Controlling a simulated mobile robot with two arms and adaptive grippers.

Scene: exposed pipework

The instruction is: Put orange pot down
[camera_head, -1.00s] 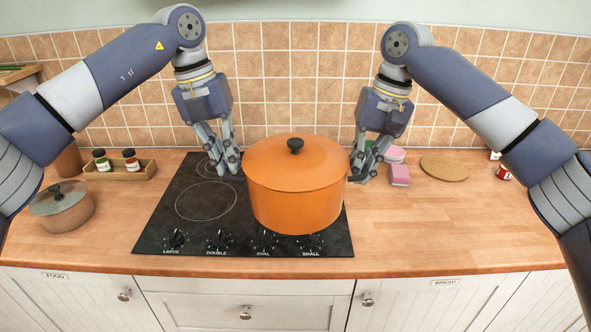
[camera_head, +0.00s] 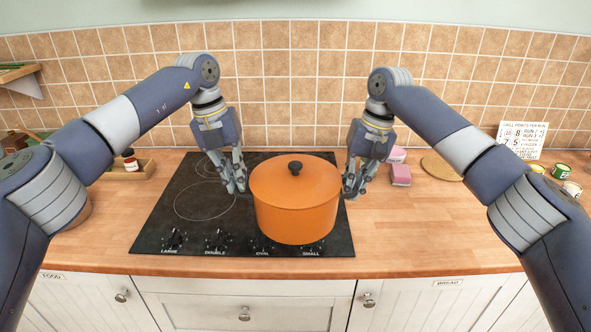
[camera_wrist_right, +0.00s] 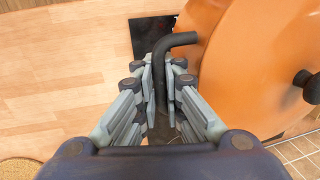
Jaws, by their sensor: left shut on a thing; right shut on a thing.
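The orange pot (camera_head: 296,212) with its lid on and a black knob (camera_head: 295,168) is upright over the right part of the black hob (camera_head: 160,232). In the head view I cannot tell whether its base touches the hob. My left gripper (camera_head: 238,186) is at the pot's left side, shut on that side's handle, which the fingers hide. My right gripper (camera_head: 350,190) is at the pot's right side. In the right wrist view, the right fingers (camera_wrist_right: 162,92) are shut around the black handle (camera_wrist_right: 178,41) of the pot (camera_wrist_right: 250,62).
Hob knobs (camera_head: 216,240) line the front edge. A pink sponge (camera_head: 401,175) and a round cork mat (camera_head: 440,167) lie right of the hob. Several small cans (camera_head: 561,171) stand far right. A spice rack (camera_head: 125,170) is at left. The counter front right is clear.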

